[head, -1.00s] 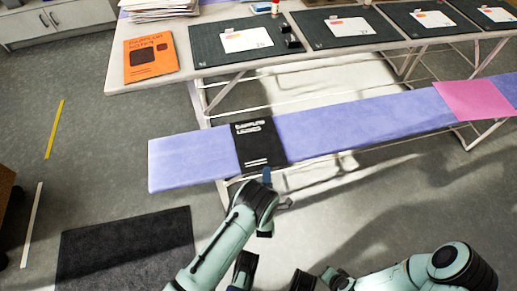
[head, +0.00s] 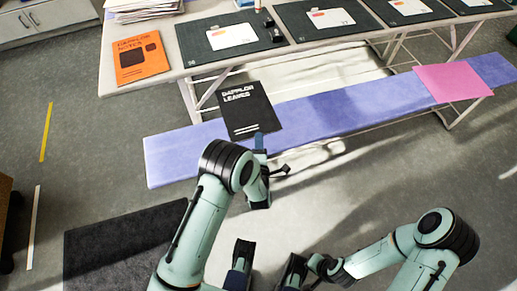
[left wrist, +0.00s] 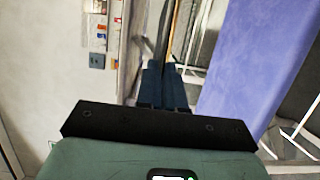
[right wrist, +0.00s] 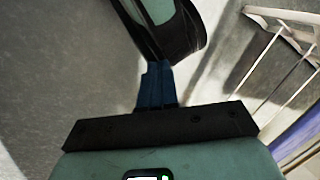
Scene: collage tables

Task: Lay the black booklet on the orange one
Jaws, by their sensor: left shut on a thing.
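The black booklet (head: 246,110), with white lettering on its cover, is tilted up at the near edge of the lilac bench. My left gripper (head: 259,141) is shut on its lower edge. In the left wrist view the booklet (left wrist: 172,25) shows nearly edge-on beyond the fingertips (left wrist: 165,70). Whether the booklet still touches the bench is unclear. The orange booklet (head: 140,60) lies flat on the left end of the white table, with nothing on it. My right gripper (right wrist: 156,78) looks shut and empty, low over the floor.
The white table (head: 185,47) bears dark mats (head: 228,52) with white cards, and a paper stack (head: 143,8) behind the orange booklet. A pink sheet (head: 452,82) lies on the bench (head: 180,155) at right. The bench stands in front of the table.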

